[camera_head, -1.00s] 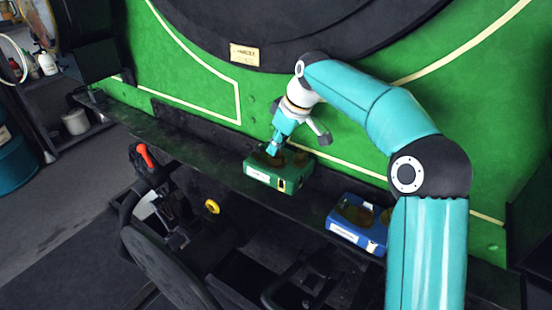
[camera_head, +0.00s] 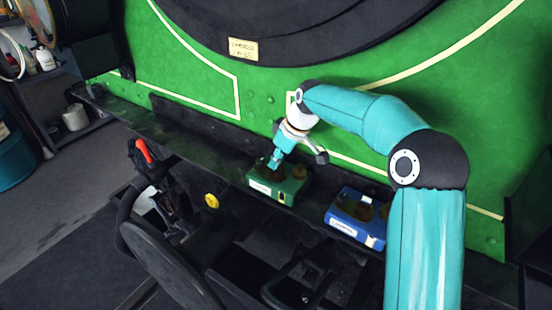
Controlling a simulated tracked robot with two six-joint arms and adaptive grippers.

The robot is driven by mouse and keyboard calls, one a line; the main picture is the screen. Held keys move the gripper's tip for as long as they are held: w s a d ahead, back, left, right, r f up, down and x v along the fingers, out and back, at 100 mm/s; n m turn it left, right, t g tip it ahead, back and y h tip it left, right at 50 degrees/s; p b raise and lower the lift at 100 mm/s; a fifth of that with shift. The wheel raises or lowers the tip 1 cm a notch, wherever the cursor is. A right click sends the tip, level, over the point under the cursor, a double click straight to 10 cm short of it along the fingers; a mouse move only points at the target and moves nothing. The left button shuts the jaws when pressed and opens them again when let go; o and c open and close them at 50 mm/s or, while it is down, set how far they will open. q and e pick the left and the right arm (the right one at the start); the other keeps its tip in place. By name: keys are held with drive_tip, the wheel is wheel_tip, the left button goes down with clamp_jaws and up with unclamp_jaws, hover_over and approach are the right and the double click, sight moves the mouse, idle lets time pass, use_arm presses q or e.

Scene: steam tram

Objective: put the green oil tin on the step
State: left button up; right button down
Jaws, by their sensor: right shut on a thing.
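The green oil tin (camera_head: 268,190) has a pale label on its front and brownish round parts on top. It is at the long dark step (camera_head: 190,140) that runs along the green tram side. I cannot tell whether its underside touches the step. My right gripper (camera_head: 276,163) reaches down from above and is shut on the tin's top; the fingertips are partly hidden among the brown parts. My left gripper is not in view.
A blue tin (camera_head: 345,224) stands on the step to the right of the green one. Black machinery, an orange-red handle (camera_head: 144,151) and a yellow knob (camera_head: 212,201) lie in front. The step's left stretch looks clear.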

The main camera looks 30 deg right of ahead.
sight(286, 180)
drive_tip(key=shift+f, duration=0.1)
drive_tip(key=c, duration=1.2)
unclamp_jaws()
drive_tip(key=v, duration=0.8)
drive_tip(key=shift+w, duration=0.1)
drive_tip(key=shift+f, duration=0.25)
